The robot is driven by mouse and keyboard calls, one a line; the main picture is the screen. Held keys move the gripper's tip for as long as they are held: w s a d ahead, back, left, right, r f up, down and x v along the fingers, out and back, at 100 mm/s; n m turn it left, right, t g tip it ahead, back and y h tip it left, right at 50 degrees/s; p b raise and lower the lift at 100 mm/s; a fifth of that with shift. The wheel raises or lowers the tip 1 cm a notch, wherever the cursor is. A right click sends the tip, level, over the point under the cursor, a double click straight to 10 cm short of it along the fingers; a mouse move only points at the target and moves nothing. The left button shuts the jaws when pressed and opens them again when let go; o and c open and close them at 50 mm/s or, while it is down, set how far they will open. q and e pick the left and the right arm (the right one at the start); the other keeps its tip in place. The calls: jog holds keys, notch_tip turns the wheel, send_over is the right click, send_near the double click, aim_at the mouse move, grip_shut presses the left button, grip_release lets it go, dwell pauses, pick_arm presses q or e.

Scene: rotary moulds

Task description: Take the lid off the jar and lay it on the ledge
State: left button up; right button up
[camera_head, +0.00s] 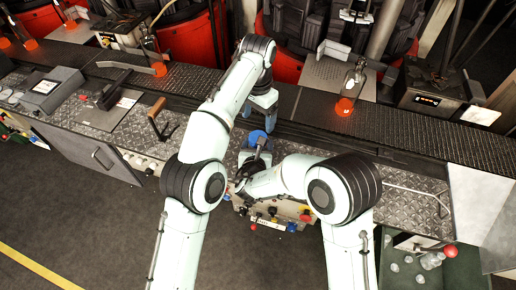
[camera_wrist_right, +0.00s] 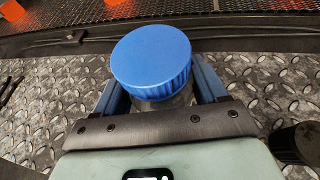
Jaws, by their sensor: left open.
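The jar (camera_wrist_right: 165,103) stands on the diamond-plate worktop with its blue screw lid (camera_head: 257,138) on top. The lid also fills the middle of the right wrist view (camera_wrist_right: 152,58). My right gripper (camera_wrist_right: 162,95) has a finger on each side of the jar, just below the lid, and appears shut on it. My left gripper (camera_head: 262,112) is open and points down, just above and behind the lid. Its fingertips are small and hard to make out. A dark mesh-topped ledge (camera_head: 400,130) runs along the back of the worktop.
Orange-based fixtures (camera_head: 344,106) stand along the ledge. A brown-handled lever (camera_head: 157,108) and a grey box (camera_head: 52,88) are on the left worktop. Knobs and buttons (camera_head: 272,212) line the front panel below the jar.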

aim_at(258, 135)
grip_shut()
pick_arm(q)
jog(key=m, duration=1.2)
jog(key=shift+m, duration=0.3)
jog(key=m, duration=1.4)
jog(key=shift+f, duration=4)
